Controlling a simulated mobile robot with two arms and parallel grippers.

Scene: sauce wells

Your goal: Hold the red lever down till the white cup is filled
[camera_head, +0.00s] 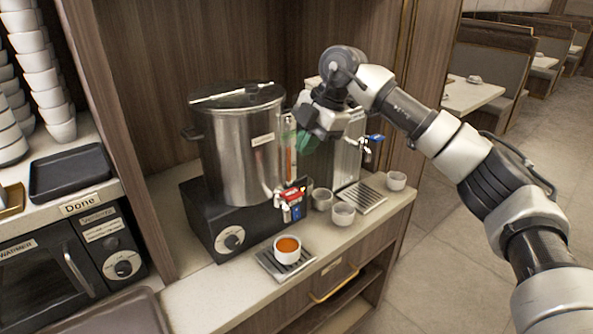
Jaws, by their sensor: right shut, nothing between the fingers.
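The red lever (291,194) sits on the tap at the front of a large steel urn (240,150). The white cup (287,257) stands upright on a small drip tray below that tap and holds orange-red sauce up near its rim. No stream shows between tap and cup. My right gripper (305,142) is shut and empty, in front of the urn's right side. It is above the red lever and apart from it. Its fingertips are small and hard to make out. My left gripper is out of view.
A second dispenser (349,150) with a blue lever (375,138) stands to the right, above another drip tray (361,198). Small cups (343,214) stand on the counter between and beside the trays. Stacked white cups (45,80) and a black tray (70,172) are at left.

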